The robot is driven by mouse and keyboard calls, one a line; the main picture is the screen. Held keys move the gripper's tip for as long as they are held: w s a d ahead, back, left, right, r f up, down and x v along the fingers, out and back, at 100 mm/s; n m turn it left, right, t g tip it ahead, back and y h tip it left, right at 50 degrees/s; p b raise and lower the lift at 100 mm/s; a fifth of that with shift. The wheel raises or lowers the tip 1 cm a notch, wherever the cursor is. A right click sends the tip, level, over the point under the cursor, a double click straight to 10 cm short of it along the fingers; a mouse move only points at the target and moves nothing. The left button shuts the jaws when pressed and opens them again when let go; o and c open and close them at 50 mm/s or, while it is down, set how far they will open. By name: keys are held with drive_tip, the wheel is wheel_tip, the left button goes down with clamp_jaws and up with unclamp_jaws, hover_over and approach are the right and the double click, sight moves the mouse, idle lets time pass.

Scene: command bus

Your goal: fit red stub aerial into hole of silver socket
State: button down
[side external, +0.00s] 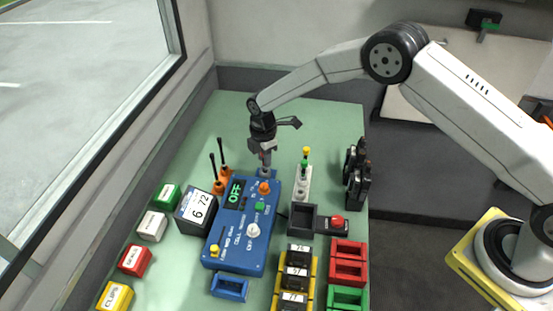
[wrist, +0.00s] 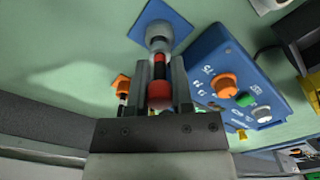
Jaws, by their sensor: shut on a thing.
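My gripper (side external: 265,152) points down over the back end of the blue control box. In the wrist view my gripper (wrist: 162,85) is shut on the red stub aerial (wrist: 160,93), which is red with a black band. The silver socket (wrist: 158,32) stands on a blue square plate (wrist: 178,22), just beyond the aerial's far end. The socket also shows just below the gripper in the side view (side external: 265,171). The aerial lines up closely with the socket; whether its tip is in the hole or just above it I cannot tell.
The blue control box (side external: 226,248) with knobs and an OFF display stands close in front. Orange-based black aerials (side external: 222,172) are at left, a white rack with coloured stubs (side external: 303,183) at right. Black radios (side external: 357,175) stand further right. Green table behind is clear.

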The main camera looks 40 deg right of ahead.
drive_tip(key=shift+f, duration=0.5)
idle(0.4)
drive_tip(key=shift+c, duration=0.5)
unclamp_jaws()
drive_tip(key=shift+r, duration=0.15)
drive_tip(key=shift+r, duration=3.4)
